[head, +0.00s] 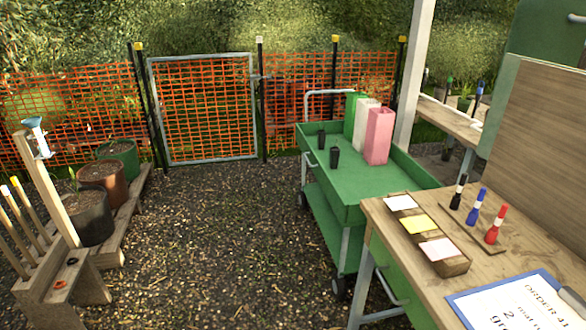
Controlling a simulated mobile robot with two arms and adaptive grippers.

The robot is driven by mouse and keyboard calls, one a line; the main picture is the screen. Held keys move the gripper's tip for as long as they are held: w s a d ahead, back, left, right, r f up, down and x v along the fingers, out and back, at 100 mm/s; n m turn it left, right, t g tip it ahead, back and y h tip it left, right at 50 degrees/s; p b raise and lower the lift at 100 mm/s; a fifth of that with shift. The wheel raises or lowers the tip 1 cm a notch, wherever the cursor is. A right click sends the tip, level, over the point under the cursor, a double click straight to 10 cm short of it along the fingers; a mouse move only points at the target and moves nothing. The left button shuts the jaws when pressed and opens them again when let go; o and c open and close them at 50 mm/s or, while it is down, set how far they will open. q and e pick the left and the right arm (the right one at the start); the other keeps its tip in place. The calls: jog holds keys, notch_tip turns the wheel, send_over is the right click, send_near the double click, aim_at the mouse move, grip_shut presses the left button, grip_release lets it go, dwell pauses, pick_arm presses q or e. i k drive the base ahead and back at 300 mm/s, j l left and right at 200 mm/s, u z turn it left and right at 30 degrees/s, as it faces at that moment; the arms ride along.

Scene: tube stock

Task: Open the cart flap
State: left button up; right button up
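A green two-tier cart (325,184) stands right of the middle, with a pale metal push handle (330,92) at its far end and a lower shelf (326,225). Its upper tray has low walls, and the near right corner is partly hidden by the wooden bench. I cannot tell which wall is the flap, and no wall looks folded down. Green (351,113), white (362,122) and pink (379,136) tall boxes stand in the tray's far right part. Neither gripper shows.
The wooden bench (395,235) at right holds a card tray (455,266), several markers and a clipboard (468,307). A green panel (388,275) with a metal handle is under it. Planters and a wooden rack (75,285) stand left. Gravel (220,240) between is clear, up to a mesh gate (205,110).

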aim_at(339, 203)
jog(key=i+l+z, duration=0.2)
jog(key=i, duration=0.75)
jog(key=i+j+z, duration=0.1)
jog(key=z, duration=0.25)
jog(key=j+z, duration=0.15)
jog(key=z, duration=0.2)
jog(key=i+j+z, duration=0.1)
jog(key=z, duration=0.25)
jog(key=j, duration=0.1)
